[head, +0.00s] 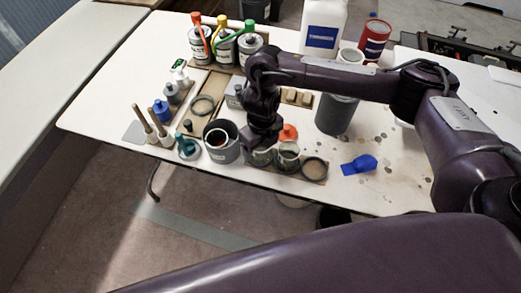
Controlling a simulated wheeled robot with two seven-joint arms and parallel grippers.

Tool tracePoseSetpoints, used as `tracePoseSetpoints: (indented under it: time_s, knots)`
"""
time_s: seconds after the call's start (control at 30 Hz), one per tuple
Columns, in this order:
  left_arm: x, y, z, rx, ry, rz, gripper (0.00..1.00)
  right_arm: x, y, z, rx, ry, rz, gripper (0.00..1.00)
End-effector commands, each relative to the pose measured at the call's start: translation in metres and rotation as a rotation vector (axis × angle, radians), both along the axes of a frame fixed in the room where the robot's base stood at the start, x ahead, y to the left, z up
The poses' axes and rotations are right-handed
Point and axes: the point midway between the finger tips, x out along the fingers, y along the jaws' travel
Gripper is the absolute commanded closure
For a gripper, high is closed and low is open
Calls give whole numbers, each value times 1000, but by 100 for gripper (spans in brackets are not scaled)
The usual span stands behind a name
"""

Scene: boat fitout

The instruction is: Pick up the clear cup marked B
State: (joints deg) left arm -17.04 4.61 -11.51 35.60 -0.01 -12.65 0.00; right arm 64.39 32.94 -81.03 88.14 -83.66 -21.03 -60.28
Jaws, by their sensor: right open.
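My right gripper (262,142) points down over the front part of the white table, just above a row of small cups. One clear cup (262,158) is directly below it and partly hidden by it. Another clear cup (288,156) stands just to the right, in front of an orange item. The letters on the cups are too small to read, so I cannot tell which is marked B. The gripper is open, and its fingertips are hard to make out. My left gripper is out of view.
A dark grey container (337,114) and a blue scoop (359,164) are further right. Bottles with coloured tops (226,47) stand behind. The table's right front is mostly clear.

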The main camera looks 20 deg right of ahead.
Motion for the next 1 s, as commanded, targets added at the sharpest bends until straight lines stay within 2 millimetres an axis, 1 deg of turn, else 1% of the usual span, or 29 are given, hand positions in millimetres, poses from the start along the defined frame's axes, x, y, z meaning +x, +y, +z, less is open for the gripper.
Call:
tracePoseSetpoints:
  time_s: [0.03,0.07,0.17,0.27,0.53,0.83,0.97,1.0]
  knots:
    - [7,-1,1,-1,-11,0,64,0,0,0,0,0,0,23]
    - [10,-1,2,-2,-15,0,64,0,0,0,0,-1,0,23]
    - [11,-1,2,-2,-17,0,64,0,0,0,0,-1,0,23]
    - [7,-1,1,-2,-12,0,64,0,0,0,0,-1,0,34]
    - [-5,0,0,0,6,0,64,0,0,0,-1,-1,0,70]
    - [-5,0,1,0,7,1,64,1,0,3,0,-2,0,70]
    - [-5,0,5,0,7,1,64,1,0,13,0,-4,1,70]
    - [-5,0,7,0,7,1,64,2,0,19,0,-5,2,70]
